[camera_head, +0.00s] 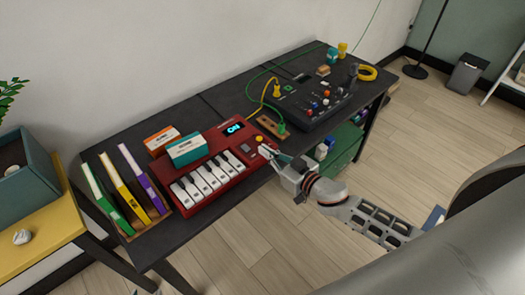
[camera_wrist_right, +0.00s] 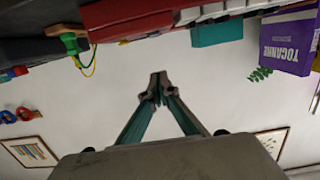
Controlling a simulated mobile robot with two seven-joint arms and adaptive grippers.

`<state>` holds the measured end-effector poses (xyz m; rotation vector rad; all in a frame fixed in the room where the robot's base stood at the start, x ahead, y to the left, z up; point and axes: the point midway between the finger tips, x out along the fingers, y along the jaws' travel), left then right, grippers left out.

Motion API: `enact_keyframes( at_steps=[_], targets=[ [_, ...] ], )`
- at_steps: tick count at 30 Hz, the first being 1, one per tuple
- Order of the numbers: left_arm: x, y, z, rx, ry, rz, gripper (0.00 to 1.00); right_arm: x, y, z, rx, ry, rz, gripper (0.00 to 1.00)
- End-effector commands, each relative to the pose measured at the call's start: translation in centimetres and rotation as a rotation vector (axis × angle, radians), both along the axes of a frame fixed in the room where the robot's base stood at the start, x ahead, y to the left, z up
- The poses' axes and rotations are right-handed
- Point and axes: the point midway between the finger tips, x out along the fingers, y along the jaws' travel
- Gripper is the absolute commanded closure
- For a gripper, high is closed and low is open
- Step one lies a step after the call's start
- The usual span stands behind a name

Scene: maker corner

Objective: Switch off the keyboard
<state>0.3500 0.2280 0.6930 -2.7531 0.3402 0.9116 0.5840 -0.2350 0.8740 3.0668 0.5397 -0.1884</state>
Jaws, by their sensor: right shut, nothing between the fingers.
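The red keyboard (camera_head: 205,187) sits on the dark table, with white and black keys along its front. Its small screen (camera_head: 234,128) is lit and reads "ON". A yellow knob (camera_head: 259,139) is at its right end, with dark controls (camera_head: 246,149) beside it. My right gripper (camera_head: 266,153) is shut and empty at the keyboard's right end, just in front of the yellow knob; I cannot tell whether it touches. In the right wrist view its fingertips (camera_wrist_right: 158,85) are together, and part of the red keyboard (camera_wrist_right: 130,18) shows upside down at the top. My left gripper is not in view.
Teal (camera_head: 187,149) and orange (camera_head: 161,140) boxes stand at the keyboard's back. Upright books (camera_head: 128,191) stand to its left. A wooden block (camera_head: 270,127) with a green plug and cables lies to its right, before a black control panel (camera_head: 318,100).

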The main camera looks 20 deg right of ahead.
Motion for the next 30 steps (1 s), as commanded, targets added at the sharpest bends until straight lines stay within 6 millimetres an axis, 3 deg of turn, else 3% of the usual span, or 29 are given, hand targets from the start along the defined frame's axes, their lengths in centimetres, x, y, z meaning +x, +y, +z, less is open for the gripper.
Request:
enact_keyframes(
  at_steps=[15, 18, 21, 30],
  targets=[
    [0.5, -1.4, -0.1, -0.027, -0.015, 0.0, 0.6, 8.3, 2.9, -1.0, -0.001, -0.005, 0.0, 1.0],
    [0.9, -1.8, -0.8, -0.035, -0.031, -0.006, 0.6, 8.0, 2.9, -2.7, -0.001, 0.0, 0.001, 1.0],
    [1.5, -2.6, -0.3, -0.041, -0.059, -0.03, 0.6, 8.1, 2.9, -3.7, -0.001, 0.0, 0.0, 1.0],
    [1.7, -2.7, -1.2, -0.039, -0.066, -0.039, 0.6, 8.2, 3.0, -5.0, 0.001, 0.0, 0.0, 1.0]
  ],
)
